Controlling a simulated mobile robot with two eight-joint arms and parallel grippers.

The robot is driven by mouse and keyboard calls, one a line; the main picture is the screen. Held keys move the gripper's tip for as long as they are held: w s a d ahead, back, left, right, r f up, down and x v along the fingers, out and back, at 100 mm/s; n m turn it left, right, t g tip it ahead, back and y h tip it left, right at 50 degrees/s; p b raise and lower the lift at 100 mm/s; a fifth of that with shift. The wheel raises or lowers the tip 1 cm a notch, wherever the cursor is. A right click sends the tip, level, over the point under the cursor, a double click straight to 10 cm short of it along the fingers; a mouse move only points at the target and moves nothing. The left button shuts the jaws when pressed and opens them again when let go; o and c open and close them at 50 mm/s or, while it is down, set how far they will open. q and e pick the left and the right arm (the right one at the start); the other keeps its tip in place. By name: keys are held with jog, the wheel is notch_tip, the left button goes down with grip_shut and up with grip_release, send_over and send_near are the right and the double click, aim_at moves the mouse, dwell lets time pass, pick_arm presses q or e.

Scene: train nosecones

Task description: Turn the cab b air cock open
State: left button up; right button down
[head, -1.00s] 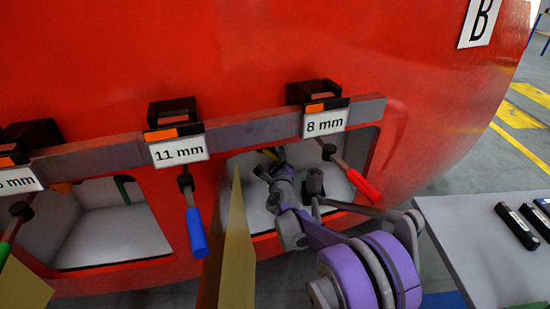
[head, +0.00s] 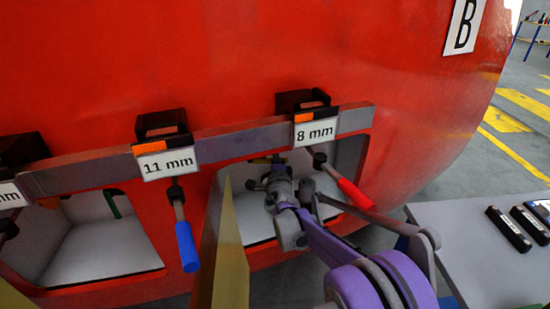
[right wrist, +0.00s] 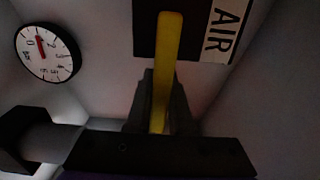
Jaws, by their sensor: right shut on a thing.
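The air cock's yellow handle (right wrist: 168,60) runs upright through the middle of the right wrist view, in front of a dark block beside an "AIR" label (right wrist: 220,30). My right gripper (right wrist: 160,105) has its dark fingers on either side of the handle and is shut on it. In the head view, my right gripper (head: 262,185) reaches into the right recess of the red nosecone marked "B" (head: 464,25). A bit of the yellow handle (head: 261,160) shows above it there. The valve body is mostly hidden. My left gripper is not in view.
A round gauge (right wrist: 47,50) is beside the handle. Tools with a red handle (head: 354,193) and a blue handle (head: 186,246) hang from the grey rack (head: 235,138) in front of the recesses. A yellowish panel (head: 232,260) stands left of my arm. A grey table (head: 465,235) is at right.

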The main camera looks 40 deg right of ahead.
jog(key=shift+r+n, duration=0.1)
jog(key=shift+n, duration=0.2)
jog(key=c, duration=0.8)
grip_release()
jog(key=shift+s+a, duration=0.1)
jog(key=v, duration=1)
jog(key=shift+s+p, duration=0.25)
jog(key=shift+p, duration=0.1)
jog(key=shift+a, duration=0.15)
